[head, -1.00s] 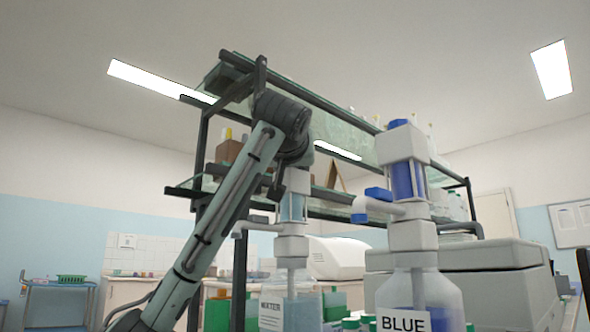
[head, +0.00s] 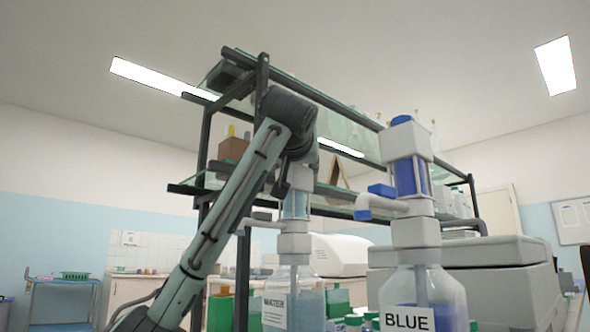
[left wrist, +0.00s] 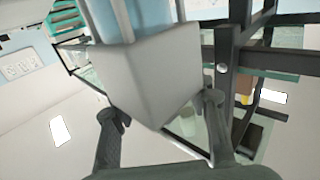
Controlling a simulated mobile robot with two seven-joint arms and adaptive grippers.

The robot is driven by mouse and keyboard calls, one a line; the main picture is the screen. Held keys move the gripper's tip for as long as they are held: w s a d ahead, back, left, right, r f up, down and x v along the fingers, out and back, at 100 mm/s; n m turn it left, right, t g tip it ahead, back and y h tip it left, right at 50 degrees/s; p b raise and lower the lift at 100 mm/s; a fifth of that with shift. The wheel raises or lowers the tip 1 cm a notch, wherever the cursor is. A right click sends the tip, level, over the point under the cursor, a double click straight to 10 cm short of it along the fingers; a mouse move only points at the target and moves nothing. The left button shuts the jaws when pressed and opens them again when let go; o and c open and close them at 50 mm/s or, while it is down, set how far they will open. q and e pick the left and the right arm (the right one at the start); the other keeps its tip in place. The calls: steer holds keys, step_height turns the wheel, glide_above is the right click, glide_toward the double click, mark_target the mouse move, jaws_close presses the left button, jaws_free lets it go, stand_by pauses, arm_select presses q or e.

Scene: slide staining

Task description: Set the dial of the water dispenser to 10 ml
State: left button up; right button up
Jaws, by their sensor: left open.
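In the left wrist view a plain white block (left wrist: 150,75) at the end of the pale blue cylinder sits between the spread fingers of my left gripper (left wrist: 163,108). The fingers look apart from it or barely touching; I cannot tell which. No dial marking or number is legible. My right gripper is not in view.
A second dispenser labelled BLUE (head: 412,235) stands close on the right, its spout pointing left. A dark-framed glass shelf (head: 262,75) rises behind my arm. Green-capped bottles (head: 353,322) stand low between the dispensers. A grey machine (head: 490,255) is behind on the right.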

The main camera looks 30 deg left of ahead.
arm_select(q)
steer(key=v, duration=0.7)
steer(key=shift+s, duration=0.3)
steer(key=shift+d, duration=0.1)
